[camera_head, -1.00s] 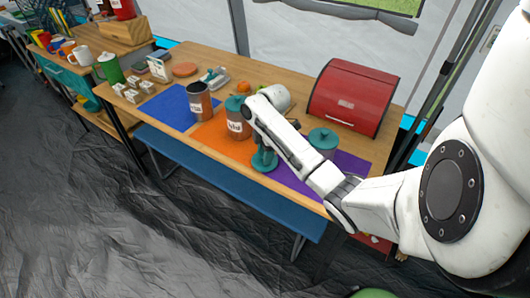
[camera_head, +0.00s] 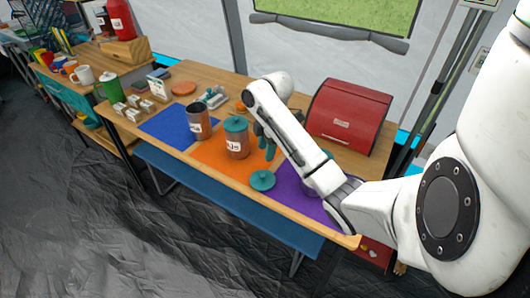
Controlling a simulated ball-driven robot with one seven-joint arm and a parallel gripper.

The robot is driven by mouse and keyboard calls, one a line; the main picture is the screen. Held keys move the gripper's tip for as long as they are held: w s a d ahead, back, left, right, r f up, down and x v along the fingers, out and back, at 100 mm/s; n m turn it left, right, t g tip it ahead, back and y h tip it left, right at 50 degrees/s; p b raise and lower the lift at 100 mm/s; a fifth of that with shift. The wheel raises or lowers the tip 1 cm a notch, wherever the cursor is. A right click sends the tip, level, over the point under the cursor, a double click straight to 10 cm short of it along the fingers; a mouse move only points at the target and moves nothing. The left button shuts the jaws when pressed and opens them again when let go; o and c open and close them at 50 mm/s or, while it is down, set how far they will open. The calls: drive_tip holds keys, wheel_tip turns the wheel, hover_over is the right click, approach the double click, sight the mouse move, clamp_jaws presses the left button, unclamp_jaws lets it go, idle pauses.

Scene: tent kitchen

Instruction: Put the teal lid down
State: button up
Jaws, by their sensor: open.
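The teal lid (camera_head: 262,180) lies flat with its knob up near the table's front edge, around where the orange mat (camera_head: 207,153) and purple mat (camera_head: 287,192) meet. My gripper (camera_head: 264,141) is open and empty above and behind the lid, apart from it, with its teal fingers to the right of a lidded jar. That jar (camera_head: 237,144) stands on the orange mat under its own teal lid (camera_head: 236,124). A jar without a lid (camera_head: 200,128) stands on the blue mat (camera_head: 163,126). My arm hides most of a jar on the purple mat.
A red bread box (camera_head: 347,117) stands at the back right of the wooden table. A blue bench (camera_head: 220,197) runs along the front.

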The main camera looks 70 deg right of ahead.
drive_tip(key=shift+r, duration=0.55)
drive_tip(key=w+a+f+m+t, duration=0.1)
drive_tip(key=w+a+f, duration=0.1)
drive_tip(key=a, duration=0.6)
drive_tip(key=w+a+f+m+y, duration=0.1)
drive_tip(key=w+a+f, duration=0.15)
drive_tip(key=a, duration=0.55)
drive_tip(key=w+a+f+m+t, duration=0.1)
drive_tip(key=w+a+f, duration=0.1)
drive_tip(key=a, duration=0.6)
drive_tip(key=s+a+f+m+g, duration=0.1)
drive_tip(key=s+a+f+m, duration=0.2)
drive_tip(key=s+a, duration=0.45)
drive_tip(key=s+a+m+g+h, duration=0.1)
drive_tip(key=s+m+h, duration=0.1)
drive_tip(key=s, duration=0.7)
drive_tip(key=shift+s+a, duration=0.15)
drive_tip(key=shift+s, duration=0.2)
